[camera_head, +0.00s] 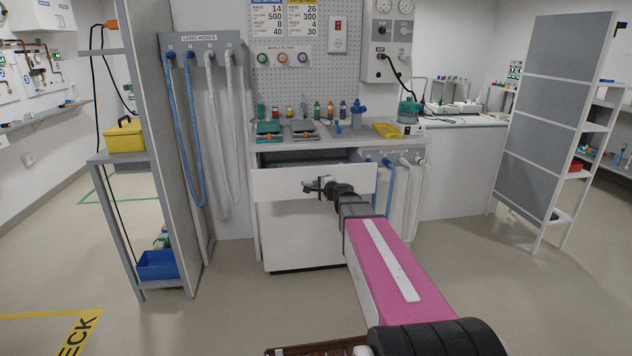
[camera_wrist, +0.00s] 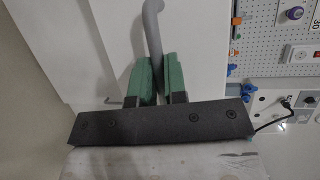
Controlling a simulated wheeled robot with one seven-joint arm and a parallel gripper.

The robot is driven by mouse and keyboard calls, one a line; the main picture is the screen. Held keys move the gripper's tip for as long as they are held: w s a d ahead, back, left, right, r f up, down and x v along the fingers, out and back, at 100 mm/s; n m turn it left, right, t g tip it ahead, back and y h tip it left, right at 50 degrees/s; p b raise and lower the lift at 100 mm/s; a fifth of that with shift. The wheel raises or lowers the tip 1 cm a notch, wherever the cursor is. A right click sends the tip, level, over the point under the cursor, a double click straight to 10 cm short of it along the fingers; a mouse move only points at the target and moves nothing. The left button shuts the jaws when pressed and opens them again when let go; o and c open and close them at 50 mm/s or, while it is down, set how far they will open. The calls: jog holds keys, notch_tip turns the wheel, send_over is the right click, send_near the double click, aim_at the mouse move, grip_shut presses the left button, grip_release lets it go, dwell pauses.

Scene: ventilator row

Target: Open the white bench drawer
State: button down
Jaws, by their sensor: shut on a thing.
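The white bench drawer (camera_head: 280,184) is under the grey bench top in the head view. Its front stands forward of the cabinet below, and a dark gap shows above its top edge, so it looks partly pulled out. My gripper (camera_head: 320,187) is at the middle of the drawer front. In the wrist view, the two green fingers of my gripper (camera_wrist: 160,75) are closed on the grey bar handle (camera_wrist: 153,28), one on each side. The white drawer surface (camera_wrist: 85,45) lies beyond them. My gripper hides most of the handle in the head view.
The bench top (camera_head: 350,141) carries green and grey trays, small bottles and a yellow box (camera_head: 387,130). Blue and white hoses (camera_head: 389,185) hang right of the drawer. A shelf unit (camera_head: 185,180) stands left, a grey panel rack (camera_head: 545,110) right. Floor before the drawer is clear.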

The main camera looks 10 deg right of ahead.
jog(key=s, duration=0.6)
jog(key=c, duration=1.2)
grip_release()
jog(key=shift+o, duration=0.2)
jog(key=v, duration=1)
jog(key=shift+s+d, duration=0.2)
jog(key=shift+s, duration=0.15)
